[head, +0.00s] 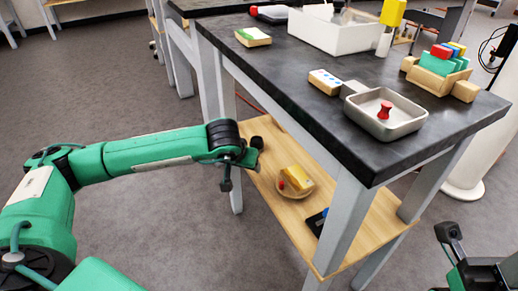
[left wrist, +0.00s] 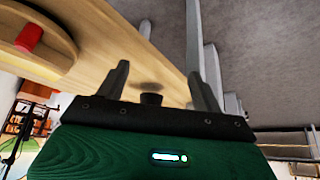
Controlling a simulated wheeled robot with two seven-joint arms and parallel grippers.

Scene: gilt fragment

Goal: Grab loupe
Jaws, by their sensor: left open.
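My left gripper (left wrist: 158,70) is open, its two grey fingers spread over the wooden lower shelf in the left wrist view. A small, short black object (left wrist: 151,99), possibly the loupe, shows between the finger bases; its lower part is hidden by the gripper body, and I cannot tell whether it touches a finger. In the head view a small dark piece (head: 257,142) shows at the end of my left arm, over the shelf's left end; I cannot tell whether it is the loupe or my gripper. My right wrist (head: 480,270) is at the bottom right, its fingers not clear.
The wooden shelf (head: 262,190) holds a round wooden dish (head: 304,194) with a yellow block and a red piece, and a dark blue item (head: 317,222). The dark tabletop (head: 300,75) overhangs it. A metal tray (head: 408,125) with a red piece stands on top.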

